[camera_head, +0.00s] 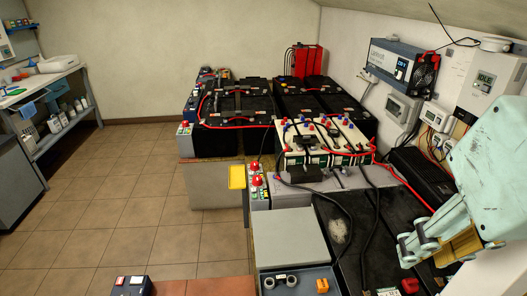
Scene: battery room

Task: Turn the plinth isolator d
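Two red knobs (256,181) show on a light unit at the left end of the battery plinth, beside a yellow box (237,177). I cannot read any letter there, so I cannot tell whether either is plinth isolator d. My pale green arm comes in from the right edge. My gripper (412,252) appears at its lower end, above the black surface at the right front. It is well to the right of the red knobs and apart from them. Its fingertips are small and partly hidden, so its opening is unclear.
Batteries with cables (325,140) fill the plinth. A grey box (290,238) and an open tray (318,275) stand at the front. Wall devices (402,68) line the right wall. A workbench (40,80) stands far left.

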